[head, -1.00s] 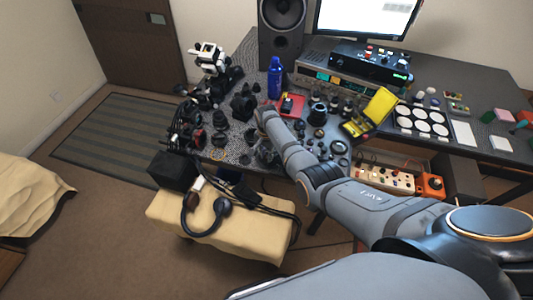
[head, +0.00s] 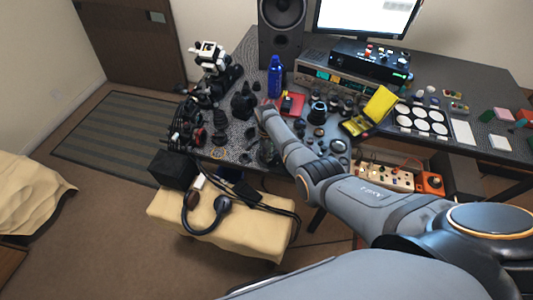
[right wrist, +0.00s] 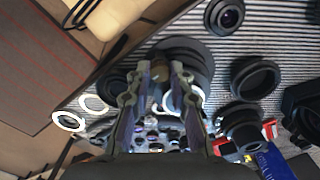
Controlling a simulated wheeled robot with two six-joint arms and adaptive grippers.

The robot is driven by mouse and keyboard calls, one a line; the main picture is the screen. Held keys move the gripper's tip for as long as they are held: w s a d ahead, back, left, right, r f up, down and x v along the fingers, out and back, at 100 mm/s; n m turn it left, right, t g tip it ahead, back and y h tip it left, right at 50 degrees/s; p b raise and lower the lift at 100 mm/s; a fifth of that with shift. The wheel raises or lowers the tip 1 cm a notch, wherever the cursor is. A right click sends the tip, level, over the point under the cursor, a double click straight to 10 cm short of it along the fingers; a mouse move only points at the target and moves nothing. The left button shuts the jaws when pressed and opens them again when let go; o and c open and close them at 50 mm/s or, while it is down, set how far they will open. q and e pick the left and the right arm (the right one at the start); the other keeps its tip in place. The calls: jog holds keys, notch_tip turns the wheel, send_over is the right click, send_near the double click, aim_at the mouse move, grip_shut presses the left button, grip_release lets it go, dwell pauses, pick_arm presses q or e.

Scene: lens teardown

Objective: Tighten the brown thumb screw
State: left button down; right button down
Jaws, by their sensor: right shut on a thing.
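My right gripper (right wrist: 158,88) shows in the right wrist view, its two fingers reaching up from the bottom. Its tips are closed on the brown thumb screw (right wrist: 160,69), of which only a small part shows between them. The screw sits at the side of a round black lens part (right wrist: 192,50) on the striped mat. In the head view my right forearm reaches over the near left of the desk, and the gripper (head: 266,150) is dark and hard to make out there. The screw cannot be made out in the head view. My left gripper is not in view.
Black lens parts and rings (right wrist: 255,77) lie close to the right of the gripper. Pale rings (right wrist: 70,121) lie to its left. A blue bottle (head: 275,77), a yellow box (head: 379,105) and a white-disc tray (head: 421,121) stand on the desk. A cloth-covered stool (head: 235,238) stands in front.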

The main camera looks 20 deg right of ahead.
jog(key=c, duration=1.2)
grip_release()
jog(key=shift+o, duration=0.2)
notch_tip(320, 180, up, 12)
